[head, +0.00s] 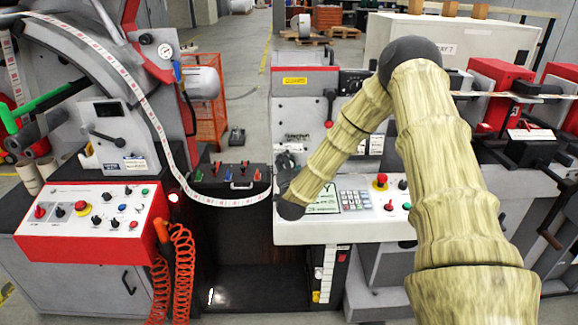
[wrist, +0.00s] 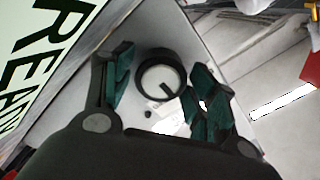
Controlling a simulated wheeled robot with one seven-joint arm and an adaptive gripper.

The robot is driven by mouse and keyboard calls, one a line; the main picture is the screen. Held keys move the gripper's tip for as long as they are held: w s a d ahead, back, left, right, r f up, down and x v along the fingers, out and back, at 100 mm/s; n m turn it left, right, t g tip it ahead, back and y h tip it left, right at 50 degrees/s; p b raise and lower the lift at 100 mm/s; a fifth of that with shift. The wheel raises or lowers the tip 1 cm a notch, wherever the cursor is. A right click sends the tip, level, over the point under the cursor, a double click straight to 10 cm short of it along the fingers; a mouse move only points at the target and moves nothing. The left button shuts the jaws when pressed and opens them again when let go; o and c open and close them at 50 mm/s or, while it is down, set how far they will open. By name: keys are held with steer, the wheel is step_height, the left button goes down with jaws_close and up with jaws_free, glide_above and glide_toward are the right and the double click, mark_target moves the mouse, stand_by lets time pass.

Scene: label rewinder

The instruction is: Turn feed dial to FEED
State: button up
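No label for FEED is legible. My gripper (wrist: 158,72) is open, with one green-padded finger on each side of the dial. A gap shows between the left finger and the dial; I cannot tell whether the right finger touches it. In the head view my gripper (head: 286,168) is at the left edge of the right-hand console, and the dial is hidden there.
A display (wrist: 35,60) reading "READY" lies left of the dial; it shows in the head view (head: 324,201) beside a keypad (head: 355,201). A red emergency button (head: 381,181) is further right. A paper web (head: 235,200) runs close to my gripper on the left.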

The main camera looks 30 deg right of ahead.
steer(key=c, duration=0.6)
steer(key=shift+f+b, duration=0.1)
steer(key=shift+b, duration=0.4)
steer(key=m+b, duration=0.1)
steer(key=b, duration=0.1)
steer(key=m+b, duration=0.1)
steer(key=b, duration=0.1)
steer(key=shift+f+m, duration=0.3)
steer(key=shift+m, duration=0.1)
steer(key=m+b, duration=0.2)
steer(key=b, duration=0.2)
steer(key=shift+m, duration=0.4)
steer(key=m+b, duration=0.2)
steer(key=b, duration=0.1)
steer(key=shift+r, duration=0.25)
steer(key=shift+m, duration=0.3)
